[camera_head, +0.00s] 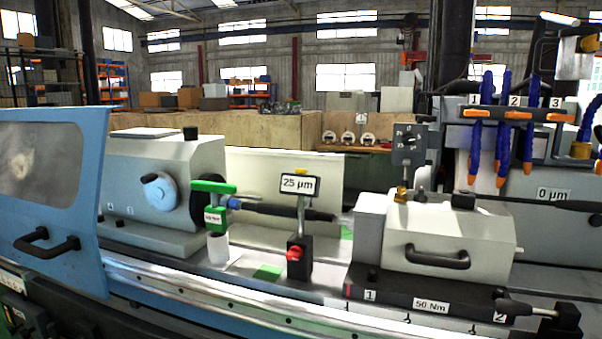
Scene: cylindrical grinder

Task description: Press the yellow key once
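A small yellow key (301,172) sits on the top edge of a display box (297,186) that reads "25 µm". The box stands on a thin post above a black base (299,262) with a red knob (294,253), on the machine bed at the middle of the head view. Nothing touches the yellow key. Neither of my grippers is in view.
A green clamp (216,221) holds a dark shaft (285,211) behind the display post. The white headstock (160,190) stands left, beside a blue door (50,190). The tailstock (448,235) stands right, with blue hoses (507,130) above it.

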